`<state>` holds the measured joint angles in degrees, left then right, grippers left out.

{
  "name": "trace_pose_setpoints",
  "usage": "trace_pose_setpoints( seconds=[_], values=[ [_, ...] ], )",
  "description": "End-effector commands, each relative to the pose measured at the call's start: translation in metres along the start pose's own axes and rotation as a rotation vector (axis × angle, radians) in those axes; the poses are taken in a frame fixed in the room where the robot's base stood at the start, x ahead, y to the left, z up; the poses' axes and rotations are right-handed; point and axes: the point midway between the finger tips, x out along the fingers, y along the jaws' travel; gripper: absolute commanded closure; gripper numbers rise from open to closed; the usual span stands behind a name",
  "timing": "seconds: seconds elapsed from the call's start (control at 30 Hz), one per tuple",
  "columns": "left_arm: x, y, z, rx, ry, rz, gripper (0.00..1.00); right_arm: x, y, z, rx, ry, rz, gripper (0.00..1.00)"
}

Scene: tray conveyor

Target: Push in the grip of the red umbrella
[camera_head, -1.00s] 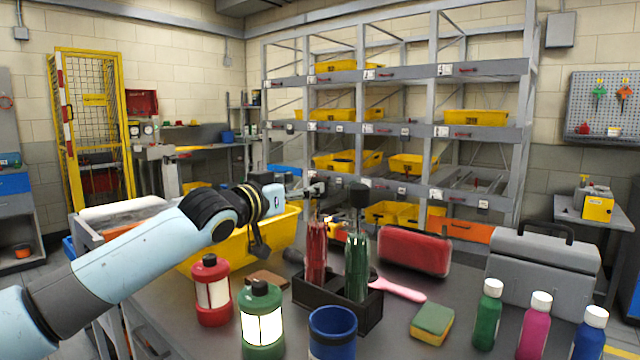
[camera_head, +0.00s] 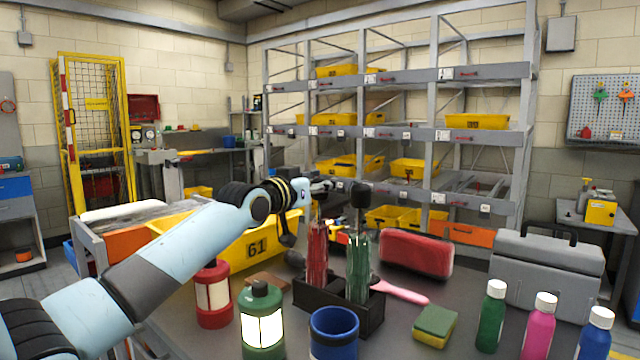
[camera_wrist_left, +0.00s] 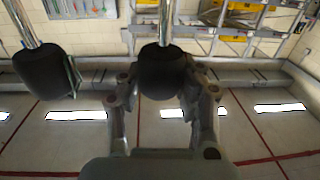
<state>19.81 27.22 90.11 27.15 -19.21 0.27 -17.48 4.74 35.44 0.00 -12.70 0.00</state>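The red umbrella (camera_head: 317,255) stands folded and upright, its shaft rising from the black holder (camera_head: 373,318). My left gripper (camera_head: 325,185) is level with the top of its shaft and covers the grip there. In the left wrist view a black grip (camera_wrist_left: 163,72) on a metal shaft sits between my open left fingers (camera_wrist_left: 166,45); firm contact is not visible. The green umbrella (camera_head: 357,265) stands to the right in the same holder with its black grip (camera_head: 360,196) up; a second black grip (camera_wrist_left: 45,78) shows at the left in the wrist view. My right gripper is not in view.
Red lantern (camera_head: 213,295), green lantern (camera_head: 263,320) and blue cup (camera_head: 333,335) stand close in front. A red case (camera_head: 416,254), a sponge (camera_head: 434,325), several bottles (camera_head: 491,315) and a grey toolbox (camera_head: 545,270) are to the right. A yellow bin (camera_head: 256,248) lies behind my arm.

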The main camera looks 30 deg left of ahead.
Motion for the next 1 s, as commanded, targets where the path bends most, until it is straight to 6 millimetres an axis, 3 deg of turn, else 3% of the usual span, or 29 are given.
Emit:
trace_pose_setpoints(
  seconds=[0.03, 0.2, 1.0],
  values=[
    [-0.0001, -0.0001, 0.0001, 0.000, 0.000, 0.000, 0.77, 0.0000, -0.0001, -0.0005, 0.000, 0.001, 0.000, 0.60],
    [-0.0001, 0.0000, 0.0001, 0.000, 0.000, 0.000, 0.99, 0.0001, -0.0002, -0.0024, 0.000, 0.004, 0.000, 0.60],
    [-0.0002, 0.0001, 0.0010, -0.002, -0.002, 0.000, 1.00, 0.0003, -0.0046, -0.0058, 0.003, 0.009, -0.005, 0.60]
  ],
)
